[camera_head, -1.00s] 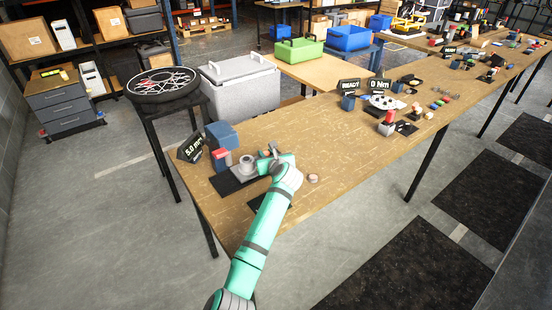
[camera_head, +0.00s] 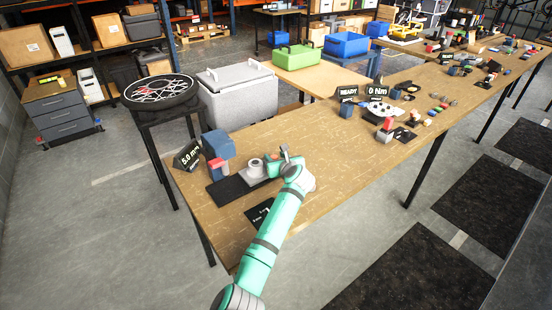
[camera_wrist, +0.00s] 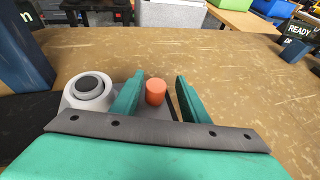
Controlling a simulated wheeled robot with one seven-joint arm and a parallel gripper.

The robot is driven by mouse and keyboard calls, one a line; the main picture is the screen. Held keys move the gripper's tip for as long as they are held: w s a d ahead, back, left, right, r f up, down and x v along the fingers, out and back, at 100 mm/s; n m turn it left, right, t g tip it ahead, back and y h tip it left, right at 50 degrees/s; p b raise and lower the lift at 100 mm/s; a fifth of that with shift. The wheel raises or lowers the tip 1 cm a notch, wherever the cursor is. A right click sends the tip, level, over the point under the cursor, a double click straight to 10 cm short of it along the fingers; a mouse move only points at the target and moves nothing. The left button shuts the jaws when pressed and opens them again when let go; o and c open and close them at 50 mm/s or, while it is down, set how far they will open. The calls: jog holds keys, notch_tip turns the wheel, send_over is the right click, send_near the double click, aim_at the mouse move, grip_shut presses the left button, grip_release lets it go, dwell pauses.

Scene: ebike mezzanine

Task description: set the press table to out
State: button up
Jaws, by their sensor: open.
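The press has a blue body (camera_head: 218,148) with a red part (camera_head: 217,164) on its front, at the near left end of the long bench. A dark base plate (camera_head: 230,190) runs right from it. On the press table sits a pale grey round fixture (camera_head: 256,168) with a dark centre, also in the wrist view (camera_wrist: 88,90). An orange-red knob (camera_wrist: 155,92) stands right of the fixture, between the green fingers of my open gripper (camera_wrist: 160,80). The left finger is close to the knob; a gap shows on the right. In the head view my gripper (camera_head: 276,167) partly hides the plate's right end.
A black sign (camera_head: 188,155) stands left of the press. A dark card (camera_head: 260,212) lies on the bench (camera_head: 330,150) by my arm. Signs and small parts stand farther along it. A grey cooler (camera_head: 238,95) and a wheel on a stand (camera_head: 160,91) are behind.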

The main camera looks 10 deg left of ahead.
jog(key=v, duration=1)
jog(key=shift+s+d+r, duration=0.2)
jog(key=shift+s+r, duration=0.05)
jog(key=shift+s, duration=0.05)
